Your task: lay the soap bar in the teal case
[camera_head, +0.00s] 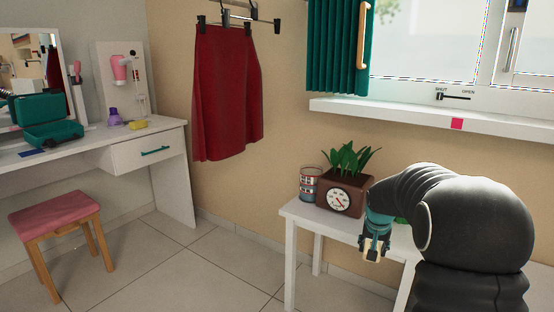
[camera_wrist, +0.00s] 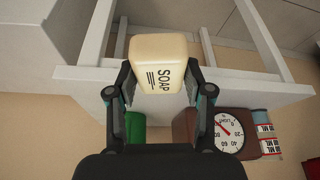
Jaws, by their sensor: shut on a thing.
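My gripper (camera_head: 374,243) is shut on a cream soap bar (camera_wrist: 158,48). The bar has dark "SOAP" lettering. The bar is held in the air in front of the small white table on the right. The teal case (camera_head: 55,134) stands open on the white dressing table at the far left, its lid tilted up at the back. The case is well away from my gripper, across the room, and its inside is mostly hidden.
A pink stool (camera_head: 56,206) stands before the dressing table (camera_head: 100,141). A purple bottle and a yellow item are right of the case. The middle floor is clear.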

